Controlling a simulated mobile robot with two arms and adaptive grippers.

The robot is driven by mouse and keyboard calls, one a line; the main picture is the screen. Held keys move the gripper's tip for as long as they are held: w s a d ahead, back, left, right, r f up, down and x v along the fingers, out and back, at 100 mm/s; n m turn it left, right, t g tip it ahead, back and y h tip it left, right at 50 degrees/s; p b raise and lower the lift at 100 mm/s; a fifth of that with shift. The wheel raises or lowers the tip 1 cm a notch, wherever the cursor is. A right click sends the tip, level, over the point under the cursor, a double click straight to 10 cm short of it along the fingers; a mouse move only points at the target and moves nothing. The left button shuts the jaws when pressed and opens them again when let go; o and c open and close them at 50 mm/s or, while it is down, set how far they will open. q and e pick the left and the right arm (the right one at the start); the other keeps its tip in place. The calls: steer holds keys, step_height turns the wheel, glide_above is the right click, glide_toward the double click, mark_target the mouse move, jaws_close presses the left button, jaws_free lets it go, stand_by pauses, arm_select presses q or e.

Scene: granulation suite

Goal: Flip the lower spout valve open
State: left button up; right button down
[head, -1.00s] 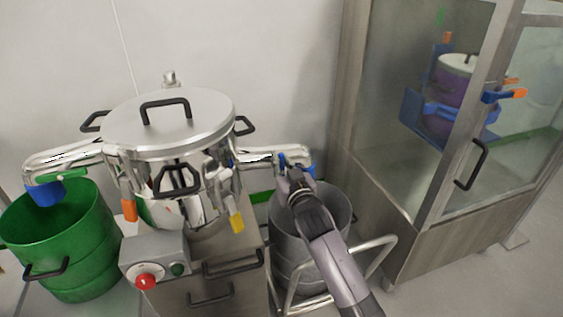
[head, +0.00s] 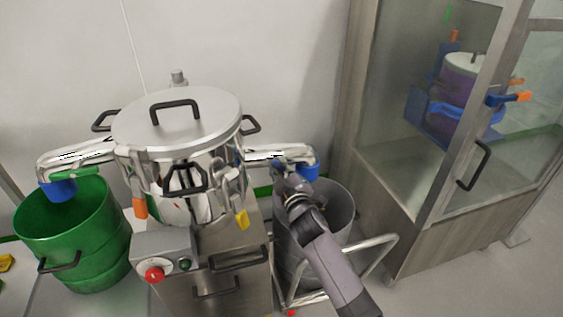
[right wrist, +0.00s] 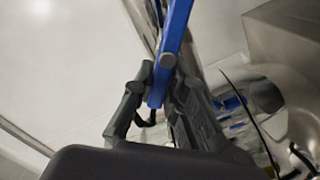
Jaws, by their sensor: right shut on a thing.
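The steel machine (head: 195,170) has a spout on each side. The right spout (head: 262,154) ends in a blue mouth (head: 310,169) over a grey drum. My right gripper (head: 279,172) is at this spout, just left of the blue mouth. In the right wrist view the gripper (right wrist: 150,125) is shut on a blue valve lever (right wrist: 172,55), a long bar running up between the fingers. In the head view the gripper mostly hides the lever. The left spout (head: 75,157) carries a green lever (head: 75,173) and a blue mouth (head: 58,189). My left gripper is not in view.
The grey drum (head: 340,215) stands under the right spout, with a bent steel rail (head: 365,250) in front. A green drum (head: 70,235) stands at left. A glass-fronted cabinet (head: 420,190) is at right. The control box (head: 165,250) has a red knob.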

steer(key=n, duration=0.3)
steer(key=shift+a+f+n, duration=0.2)
steer(key=shift+f+n, duration=0.2)
steer(key=n, duration=0.3)
steer(key=shift+a+f, duration=0.1)
steer(key=shift+f, duration=0.2)
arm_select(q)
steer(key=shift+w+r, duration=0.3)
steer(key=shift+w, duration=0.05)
arm_select(e)
steer(key=shift+f+n, duration=0.15)
steer(key=shift+n, duration=0.65)
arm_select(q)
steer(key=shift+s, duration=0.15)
arm_select(e)
steer(key=c, duration=1.6)
jaws_free()
steer(key=shift+s, duration=0.1)
steer(key=shift+f, duration=0.1)
